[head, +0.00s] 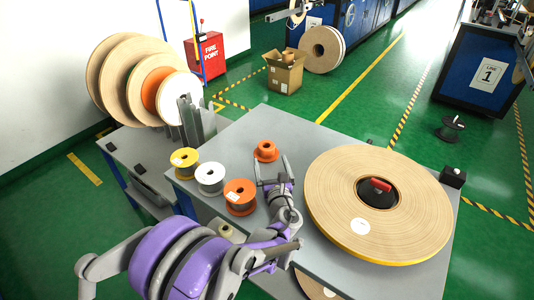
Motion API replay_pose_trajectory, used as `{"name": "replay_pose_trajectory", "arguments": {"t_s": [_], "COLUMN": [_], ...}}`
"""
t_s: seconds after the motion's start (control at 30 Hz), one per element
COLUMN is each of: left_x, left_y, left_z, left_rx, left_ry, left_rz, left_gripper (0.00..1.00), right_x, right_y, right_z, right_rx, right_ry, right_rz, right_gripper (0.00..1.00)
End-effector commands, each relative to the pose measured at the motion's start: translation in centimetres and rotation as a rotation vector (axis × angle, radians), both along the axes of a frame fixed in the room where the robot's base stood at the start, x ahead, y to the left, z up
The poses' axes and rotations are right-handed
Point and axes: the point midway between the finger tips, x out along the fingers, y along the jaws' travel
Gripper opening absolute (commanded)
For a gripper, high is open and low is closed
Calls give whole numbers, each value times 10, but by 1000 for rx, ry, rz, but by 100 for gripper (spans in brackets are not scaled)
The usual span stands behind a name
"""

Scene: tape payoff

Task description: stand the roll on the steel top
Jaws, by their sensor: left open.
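My left gripper (272,170) is open and empty, low over the grey steel top (310,137). A small orange roll (266,151) with a wide base and narrower upper part sits on the steel top just beyond the fingertips. I cannot tell whether the fingers touch it. A large tan tape roll (410,190) with a yellow outer edge lies flat at the right of the top, around a black hub with a red handle (380,185). Yellow (184,160), white (210,179) and orange-flanged (240,197) spools stand along the left edge. My right gripper is out of view.
A lower grey bench (135,150) at the left carries several big discs (115,75) standing on edge beside grey metal uprights (190,120). A small black block (453,176) sits near the right corner. The top's back middle is clear. A cardboard box (285,75) stands on the floor.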

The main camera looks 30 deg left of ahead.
Motion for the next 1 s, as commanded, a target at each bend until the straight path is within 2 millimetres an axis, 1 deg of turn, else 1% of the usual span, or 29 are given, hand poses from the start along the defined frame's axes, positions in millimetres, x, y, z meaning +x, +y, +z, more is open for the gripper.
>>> {"name": "replay_pose_trajectory", "arguments": {"t_s": [0.03,0.17,0.23,0.4,0.53,0.63,0.83,0.87,1.0], "left_x": [5,11,17,39,52,56,56,56,56], "left_y": [5,10,16,35,45,48,48,48,48], "left_z": [1,1,1,0,1,1,2,2,2], "left_rx": [-1,-1,-2,-3,-2,-3,-3,-3,-3], "left_ry": [0,0,1,0,1,0,0,0,0], "left_rz": [3,3,3,3,3,1,1,1,1], "left_gripper": [100,100,100,100,100,100,100,98,73], "right_x": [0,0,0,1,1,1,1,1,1], "right_y": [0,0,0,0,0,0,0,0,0], "right_z": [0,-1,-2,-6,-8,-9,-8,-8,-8], "right_rx": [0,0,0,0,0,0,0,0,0], "right_ry": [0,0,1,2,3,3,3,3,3], "right_rz": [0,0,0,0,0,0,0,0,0], "right_gripper": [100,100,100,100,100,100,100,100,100]}}
